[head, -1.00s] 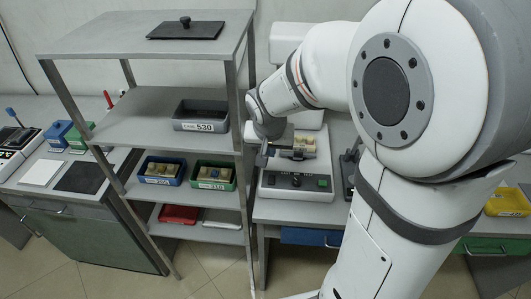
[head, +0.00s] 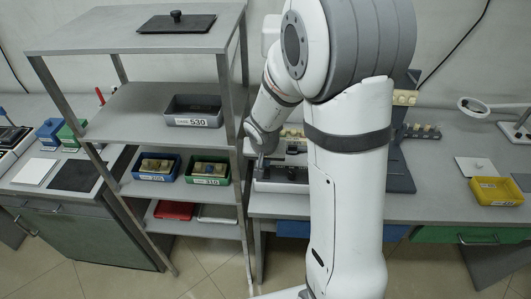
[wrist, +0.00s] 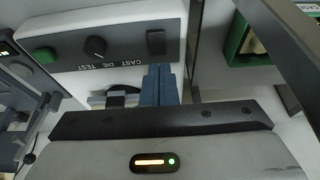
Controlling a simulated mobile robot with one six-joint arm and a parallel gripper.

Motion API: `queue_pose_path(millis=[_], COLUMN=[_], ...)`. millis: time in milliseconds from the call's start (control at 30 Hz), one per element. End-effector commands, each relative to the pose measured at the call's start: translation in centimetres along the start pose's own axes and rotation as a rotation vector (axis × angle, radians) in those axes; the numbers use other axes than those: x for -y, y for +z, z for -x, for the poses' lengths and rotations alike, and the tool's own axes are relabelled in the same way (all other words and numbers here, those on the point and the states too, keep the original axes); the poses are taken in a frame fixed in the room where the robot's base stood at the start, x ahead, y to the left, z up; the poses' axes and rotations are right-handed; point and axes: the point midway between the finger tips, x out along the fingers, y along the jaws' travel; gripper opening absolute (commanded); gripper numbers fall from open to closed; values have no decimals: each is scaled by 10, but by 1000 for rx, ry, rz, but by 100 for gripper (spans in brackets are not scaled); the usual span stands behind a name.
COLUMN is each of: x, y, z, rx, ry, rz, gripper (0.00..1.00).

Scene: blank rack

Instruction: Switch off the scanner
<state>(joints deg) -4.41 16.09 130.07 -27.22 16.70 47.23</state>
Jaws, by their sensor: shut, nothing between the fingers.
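The scanner (head: 262,186) stands on the bench right of the rack, mostly hidden behind my arm in the head view. My gripper (wrist: 160,70) is shut and empty. Its grey-blue fingertips are by the panel edge, just below the rocker switch in the picture. I cannot tell whether they touch the panel. In the head view my gripper (head: 261,167) is at the scanner's left side.
The grey rack (head: 120,100) stands close left of my gripper, with a grey bin (head: 193,111), a blue bin (head: 156,166) and a green bin (head: 208,170). A yellow bin (head: 496,191) and a magnifier lamp (head: 474,107) are on the bench at right.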

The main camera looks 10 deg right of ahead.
Motion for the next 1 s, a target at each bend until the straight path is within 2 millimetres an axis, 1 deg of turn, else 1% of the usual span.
queue_pose_path(millis=[33, 100, 300, 700, 867, 1000], x=[0, 0, 0, 0, 7, 13], y=[3, 5, 7, 6, 6, 6], z=[-10, -19, -30, -30, -27, -28], rx=[4, 3, 1, 4, 35, 72], ry=[1, 1, 0, 0, -3, -8], rz=[1, 1, 0, 0, 13, 26], gripper=[0, 0, 0, 0, 0, 0])
